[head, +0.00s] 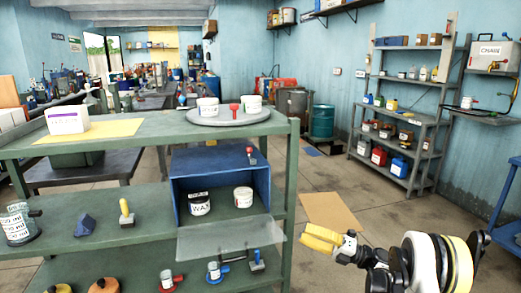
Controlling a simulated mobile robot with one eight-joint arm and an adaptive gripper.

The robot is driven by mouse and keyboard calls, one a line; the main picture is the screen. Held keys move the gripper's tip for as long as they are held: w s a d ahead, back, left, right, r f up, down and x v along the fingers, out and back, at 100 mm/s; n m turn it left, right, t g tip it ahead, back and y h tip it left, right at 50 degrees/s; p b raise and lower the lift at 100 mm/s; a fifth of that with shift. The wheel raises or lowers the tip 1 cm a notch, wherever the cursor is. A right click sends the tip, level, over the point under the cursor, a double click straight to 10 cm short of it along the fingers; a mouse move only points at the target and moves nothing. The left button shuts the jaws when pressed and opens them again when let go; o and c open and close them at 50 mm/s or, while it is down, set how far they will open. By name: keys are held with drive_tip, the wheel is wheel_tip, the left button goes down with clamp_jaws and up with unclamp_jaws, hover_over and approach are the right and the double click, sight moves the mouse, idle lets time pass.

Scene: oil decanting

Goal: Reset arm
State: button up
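My arm (435,262), with white, black and yellow sections, reaches in from the lower right. My gripper (318,240) is at its left end, with yellow fingers pointing left. It is in front of the floor, just right of the green shelf unit's right leg. Two yellow pieces show close together, but I cannot tell whether a gap lies between them. No held object is distinguishable.
The green shelf unit (291,190) fills the left and centre. A blue open box (175,190) on it holds a WAX jar (200,204) and a white jar (243,197). A clear flap (230,238) sticks out in front. Floor is free behind my gripper.

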drive_tip(key=w+d+r+m+t+h, duration=0.25)
drive_tip(key=r+m+t, duration=0.35)
drive_tip(key=r, duration=0.5)
drive_tip(key=w+d+r+m+t+h, duration=0.1)
drive_tip(key=w+r+m+t+h, duration=0.4)
drive_tip(key=r, duration=0.7)
drive_tip(key=s+d+r+m+t+h, duration=0.5)
drive_tip(key=r+m+h, duration=0.55)
drive_tip(key=m, duration=0.55)
drive_tip(key=s+a+f+m+g+h, duration=0.1)
drive_tip(key=s+f+m+g, duration=0.2)
drive_tip(key=s+f+g, duration=0.2)
drive_tip(key=s+a+f+m+g, duration=0.1)
drive_tip(key=s+f+m+g, duration=0.2)
drive_tip(key=s+f, duration=0.9)
drive_tip(key=s+a+f+m+g+h, duration=0.1)
drive_tip(key=s+f+m+g, duration=0.3)
drive_tip(key=s, duration=1.7)
wheel_tip(320, 180, down, 5)
drive_tip(key=a+g, duration=0.1)
drive_tip(key=g, duration=0.1)
drive_tip(key=shift+s+g+h, duration=0.15)
drive_tip(key=shift+g+h, duration=0.15)
drive_tip(key=shift+g, duration=0.1)
